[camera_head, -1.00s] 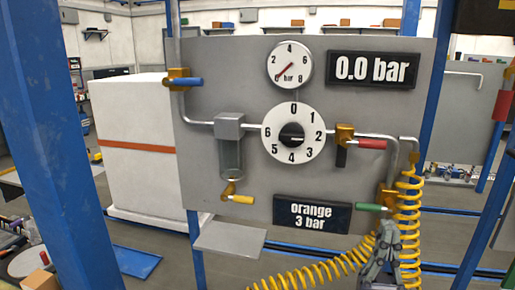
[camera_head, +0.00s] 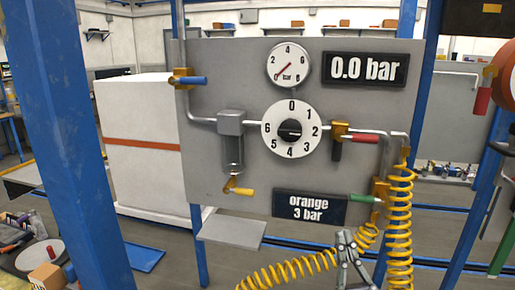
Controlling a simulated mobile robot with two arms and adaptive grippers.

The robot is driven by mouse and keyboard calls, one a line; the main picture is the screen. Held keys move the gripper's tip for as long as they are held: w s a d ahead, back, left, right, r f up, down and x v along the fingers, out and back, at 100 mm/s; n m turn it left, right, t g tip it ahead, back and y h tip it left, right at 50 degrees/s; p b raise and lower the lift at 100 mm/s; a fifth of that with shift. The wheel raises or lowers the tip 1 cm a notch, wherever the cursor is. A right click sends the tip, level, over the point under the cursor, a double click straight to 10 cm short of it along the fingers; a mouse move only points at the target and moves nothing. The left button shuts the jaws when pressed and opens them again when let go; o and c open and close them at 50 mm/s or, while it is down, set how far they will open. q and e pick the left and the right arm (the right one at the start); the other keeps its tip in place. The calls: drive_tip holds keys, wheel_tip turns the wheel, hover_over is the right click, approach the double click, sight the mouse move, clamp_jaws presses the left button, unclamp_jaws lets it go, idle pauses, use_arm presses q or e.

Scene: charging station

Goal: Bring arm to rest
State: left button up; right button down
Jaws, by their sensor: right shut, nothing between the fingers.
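My right gripper (camera_head: 347,240) shows at the bottom of the head view, right of the middle, pointing up. It is shut and empty. It appears in front of the coiled yellow hose (camera_head: 399,235), below the green-handled valve (camera_head: 366,199); whether it touches the hose I cannot tell. The grey panel (camera_head: 215,80) stands behind it, with a round gauge (camera_head: 289,65), a numbered dial (camera_head: 292,129) and a display (camera_head: 366,70) reading 0.0 bar. A sign (camera_head: 310,207) reads "orange 3 bar". My left gripper is not in view.
A small grey shelf (camera_head: 232,231) juts out below the panel. A blue post (camera_head: 70,150) stands close on the left. A white block with an orange band (camera_head: 142,144) stands behind it. Tools and a disc (camera_head: 40,255) lie at the lower left.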

drive_tip(key=s+a+f+m+g+h, duration=0.1)
drive_tip(key=s+a+f+g, duration=0.15)
drive_tip(key=f+g, duration=0.55)
drive_tip(key=s+a+f+g+h, duration=0.1)
drive_tip(key=a+f+g+h, duration=0.2)
drive_tip(key=f, duration=0.8)
drive_tip(key=s+d+f+m+g+h, duration=0.1)
drive_tip(key=s+d+f+g, duration=0.3)
drive_tip(key=s, duration=0.4)
drive_tip(key=s+d+f+m+g+h, duration=0.1)
drive_tip(key=s+f+m+g, duration=0.1)
drive_tip(key=s+f+g, duration=0.45)
drive_tip(key=s+d+f+m+g+h, duration=0.1)
drive_tip(key=s+d+f+g+h, duration=0.15)
drive_tip(key=s, duration=0.75)
wheel_tip(320, 180, down, 27)
drive_tip(key=s, duration=0.2)
drive_tip(key=s+d+f+g, duration=0.1)
drive_tip(key=s+f, duration=0.6)
drive_tip(key=s, duration=0.1)
drive_tip(key=s+d+f+g, duration=0.1)
drive_tip(key=s+d+f, duration=0.1)
drive_tip(key=s+f, duration=0.6)
drive_tip(key=shift+d+f+y, duration=0.15)
drive_tip(key=shift+d+y, duration=0.1)
drive_tip(key=shift+y, duration=0.1)
